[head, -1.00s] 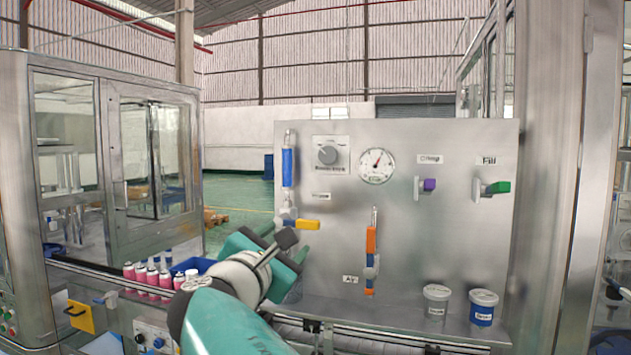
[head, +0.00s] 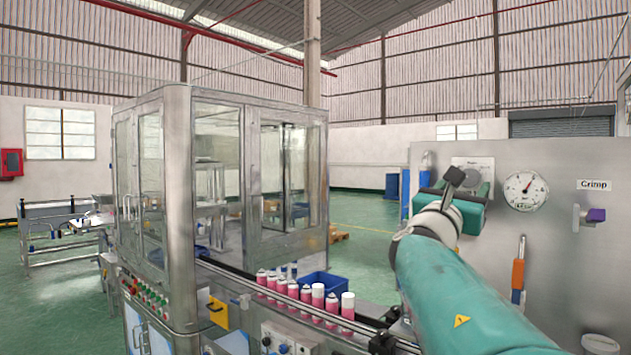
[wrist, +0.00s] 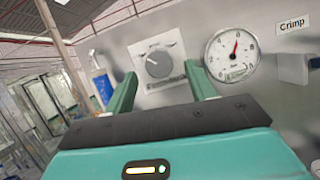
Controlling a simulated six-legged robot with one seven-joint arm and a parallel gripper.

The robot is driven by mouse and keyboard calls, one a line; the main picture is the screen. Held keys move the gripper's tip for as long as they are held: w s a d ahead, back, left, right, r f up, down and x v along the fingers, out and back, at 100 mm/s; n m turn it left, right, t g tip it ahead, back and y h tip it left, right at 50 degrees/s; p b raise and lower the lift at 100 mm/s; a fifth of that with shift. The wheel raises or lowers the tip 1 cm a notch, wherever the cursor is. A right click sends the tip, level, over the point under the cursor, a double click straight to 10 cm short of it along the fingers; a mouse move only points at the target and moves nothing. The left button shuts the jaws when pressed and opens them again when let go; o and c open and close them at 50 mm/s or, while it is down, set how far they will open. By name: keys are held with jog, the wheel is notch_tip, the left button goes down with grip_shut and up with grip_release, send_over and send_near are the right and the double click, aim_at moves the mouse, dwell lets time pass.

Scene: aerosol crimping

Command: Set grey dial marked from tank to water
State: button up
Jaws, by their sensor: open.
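The grey dial (wrist: 159,64) sits on a white marked plate (wrist: 178,50) on the metal panel. In the wrist view it shows between and beyond the two green fingers of my gripper (wrist: 161,90), which are apart and empty. The plate's small lettering is too blurred to read. In the head view my gripper (head: 462,200) is in front of the panel (head: 450,155) and hides the dial; only the upper part of the plate (head: 470,163) shows above it. I cannot tell how far the fingertips are from the dial.
A round gauge (head: 525,191) is right of the plate. Pink cans (head: 305,294) and a blue bin (head: 330,284) stand at the conveyor, lower left.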

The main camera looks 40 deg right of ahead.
aim_at(467, 180)
jog(key=shift+x, duration=1.5)
jog(key=c, duration=1)
jog(key=shift+o, duration=0.2)
jog(key=shift+w+m, duration=0.1)
jog(key=shift+m, duration=0.4)
jog(key=m+g, duration=0.1)
jog(key=m, duration=0.2)
jog(key=m+g, duration=0.2)
jog(key=m, duration=0.1)
jog(key=shift+w+g, duration=0.15)
jog(key=shift+g, duration=0.15)
jog(key=shift+r+m+g+y, duration=0.1)
jog(key=shift+m+g+y, duration=0.35)
jog(key=shift+m, duration=0.8)
jog(key=shift+m+g+y, duration=0.35)
jog(key=shift+m+g, duration=0.2)
jog(key=shift+m, duration=0.7)
